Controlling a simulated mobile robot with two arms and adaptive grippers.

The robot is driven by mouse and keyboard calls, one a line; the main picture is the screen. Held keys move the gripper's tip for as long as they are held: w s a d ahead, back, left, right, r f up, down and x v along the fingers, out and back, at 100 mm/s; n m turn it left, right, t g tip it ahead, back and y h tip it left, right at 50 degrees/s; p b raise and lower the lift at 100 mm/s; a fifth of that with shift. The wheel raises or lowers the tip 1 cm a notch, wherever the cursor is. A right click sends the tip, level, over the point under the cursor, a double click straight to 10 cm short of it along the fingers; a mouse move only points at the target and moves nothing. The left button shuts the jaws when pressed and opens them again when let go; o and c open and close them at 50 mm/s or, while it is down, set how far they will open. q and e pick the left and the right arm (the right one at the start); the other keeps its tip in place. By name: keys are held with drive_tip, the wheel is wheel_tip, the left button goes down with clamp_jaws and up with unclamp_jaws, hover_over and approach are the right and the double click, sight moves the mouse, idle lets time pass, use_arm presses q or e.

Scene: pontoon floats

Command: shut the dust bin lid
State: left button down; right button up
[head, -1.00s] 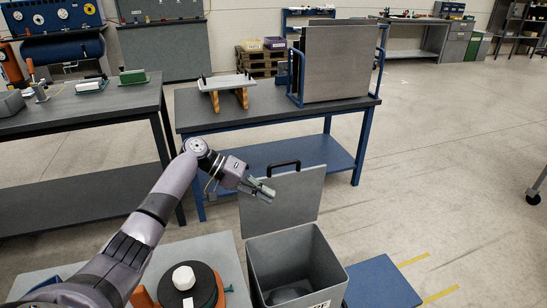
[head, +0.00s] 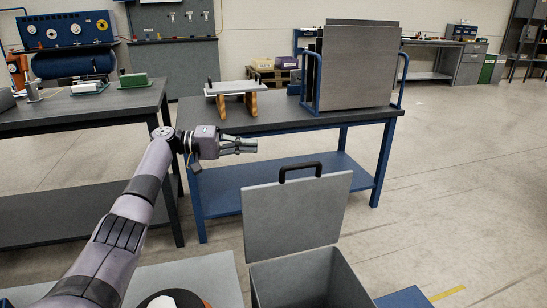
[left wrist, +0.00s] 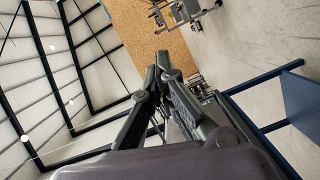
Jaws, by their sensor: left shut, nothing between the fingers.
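The grey dust bin (head: 310,280) stands at the bottom of the head view, right of centre, cut off by the frame's lower edge. Its flat grey lid (head: 298,216) stands upright and open at the back of the bin, with a black handle (head: 300,171) on its top edge. My left gripper (head: 252,145) is shut and empty. It appears above and left of the lid handle, apart from it. In the left wrist view the fingers (left wrist: 155,75) meet at their tips, and neither bin nor lid can be made out. My right gripper is not in view.
A blue-framed table (head: 290,120) behind the bin carries a rack of grey panels (head: 358,65) and a small wooden-legged stand (head: 236,92). Another workbench (head: 80,108) is at left. A blue flat surface (head: 403,298) lies right of the bin. Open floor (head: 460,190) is at right.

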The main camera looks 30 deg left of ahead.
use_arm(q)
drive_tip(key=w+d+f, duration=0.1)
drive_tip(key=w+d, duration=0.1)
drive_tip(key=d, duration=0.8)
drive_tip(key=shift+w+d+f, duration=0.3)
drive_tip(key=shift+w+d, duration=0.05)
drive_tip(key=shift+d, duration=0.05)
